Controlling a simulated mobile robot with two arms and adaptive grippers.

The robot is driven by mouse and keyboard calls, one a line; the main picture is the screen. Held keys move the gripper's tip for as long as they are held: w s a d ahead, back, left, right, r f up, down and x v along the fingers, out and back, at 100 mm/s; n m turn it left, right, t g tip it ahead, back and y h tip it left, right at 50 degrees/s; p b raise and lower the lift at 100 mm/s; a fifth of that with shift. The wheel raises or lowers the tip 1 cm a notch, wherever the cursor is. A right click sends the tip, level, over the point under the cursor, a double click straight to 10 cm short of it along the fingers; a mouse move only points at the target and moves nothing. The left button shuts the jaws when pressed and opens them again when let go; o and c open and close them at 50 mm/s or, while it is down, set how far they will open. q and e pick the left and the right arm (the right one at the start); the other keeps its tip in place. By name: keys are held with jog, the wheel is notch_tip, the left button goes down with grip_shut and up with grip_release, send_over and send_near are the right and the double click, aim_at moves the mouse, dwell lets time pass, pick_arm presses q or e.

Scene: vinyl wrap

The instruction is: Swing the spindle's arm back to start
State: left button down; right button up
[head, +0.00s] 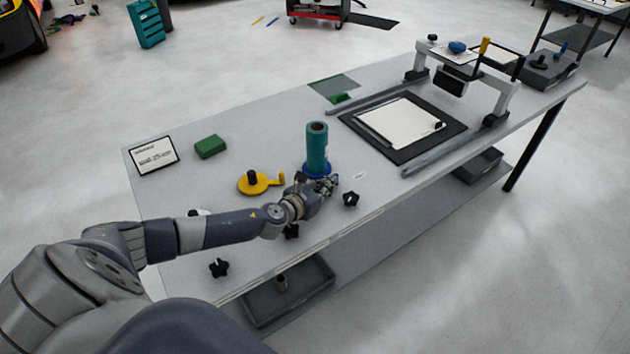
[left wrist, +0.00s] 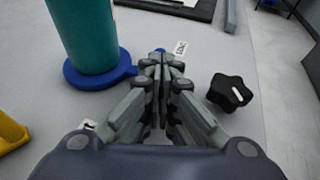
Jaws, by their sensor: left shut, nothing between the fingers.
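The spindle is a blue round base (left wrist: 92,74) under an upright teal roll (head: 317,146), near the table's front edge. A blue arm (left wrist: 130,71) sticks out of the base to the right in the left wrist view, toward my fingers. A small blue bit shows just beyond the fingertips; I cannot tell whether it belongs to the arm. My left gripper (left wrist: 160,62) is shut and empty, low over the table at the front right of the base. It hides part of the base in the head view. Small white labels lie beside the base, one (left wrist: 180,47) past the fingertips. My right gripper is out of view.
A black star knob (left wrist: 231,92) stands right of my gripper. A yellow crank piece (head: 256,184) lies left of the spindle, with a green block (head: 210,146) and sign (head: 154,155) farther left. A framed mat (head: 399,125) and gantry (head: 462,79) occupy the right side.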

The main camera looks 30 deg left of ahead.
aim_at(347, 181)
pick_arm(q)
jog(key=shift+w+d+r+p, duration=0.15)
jog(key=shift+w+d+p, duration=0.25)
jog(key=shift+p, duration=0.4)
jog(key=shift+w+d+p, duration=0.3)
jog(key=shift+w+p, duration=0.05)
jog(key=shift+w, duration=0.2)
jog(key=shift+w+d, duration=0.2)
jog(key=shift+w, duration=0.55)
jog(key=shift+w+d, duration=0.2)
jog(key=shift+w, duration=0.5)
jog(key=shift+w+b, duration=0.3)
jog(key=shift+w, duration=1)
